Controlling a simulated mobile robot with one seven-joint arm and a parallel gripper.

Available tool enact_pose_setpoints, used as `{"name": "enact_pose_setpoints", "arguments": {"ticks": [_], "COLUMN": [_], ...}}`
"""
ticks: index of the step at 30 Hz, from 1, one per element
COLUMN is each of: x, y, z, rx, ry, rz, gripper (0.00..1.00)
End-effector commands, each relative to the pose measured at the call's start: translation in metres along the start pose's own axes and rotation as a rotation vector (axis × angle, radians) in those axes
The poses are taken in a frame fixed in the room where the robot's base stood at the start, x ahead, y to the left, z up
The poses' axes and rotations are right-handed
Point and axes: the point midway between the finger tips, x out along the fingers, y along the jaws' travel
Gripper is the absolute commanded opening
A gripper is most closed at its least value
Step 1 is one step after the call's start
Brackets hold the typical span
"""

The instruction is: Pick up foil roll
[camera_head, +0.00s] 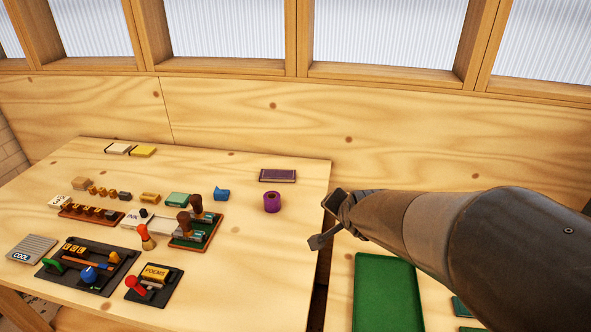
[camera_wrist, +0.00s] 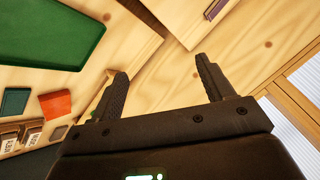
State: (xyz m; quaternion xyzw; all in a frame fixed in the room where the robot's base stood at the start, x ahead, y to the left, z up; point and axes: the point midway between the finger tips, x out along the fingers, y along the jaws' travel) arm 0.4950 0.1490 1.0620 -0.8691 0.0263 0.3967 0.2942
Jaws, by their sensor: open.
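A short purple roll (camera_head: 272,202) with a hole in its top stands upright on the left table, near its right edge; I take it as the foil roll. My gripper (camera_head: 324,221) is open and empty, to the right of the roll and apart from it, near the gap between the two tables. In the wrist view the two spread fingers (camera_wrist: 163,72) have nothing between them. The roll itself cannot be made out in the wrist view.
A flat purple box (camera_head: 277,176) lies behind the roll. Several stamps, blocks and trays, including a green tray with stamps (camera_head: 196,232), fill the left table's middle. A large green tray (camera_head: 385,292) lies on the right table. The wooden wall (camera_head: 380,130) stands behind.

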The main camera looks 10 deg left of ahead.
Motion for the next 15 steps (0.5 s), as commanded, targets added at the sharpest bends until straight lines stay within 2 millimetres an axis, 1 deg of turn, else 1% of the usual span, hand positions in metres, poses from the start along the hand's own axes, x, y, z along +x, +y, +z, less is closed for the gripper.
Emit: {"name": "enact_pose_setpoints", "arguments": {"ticks": [1, 6, 12, 15], "x": [0.017, 0.063, 0.105, 0.120], "y": [-0.009, -0.047, -0.089, -0.109], "z": [0.005, 0.023, 0.047, 0.057], "rx": [0.053, 0.266, 0.564, 0.732], "ry": [-0.009, -0.034, -0.094, -0.134], "rz": [-0.031, -0.160, -0.315, -0.391], "gripper": [0.74, 0.74, 0.74, 0.74]}}
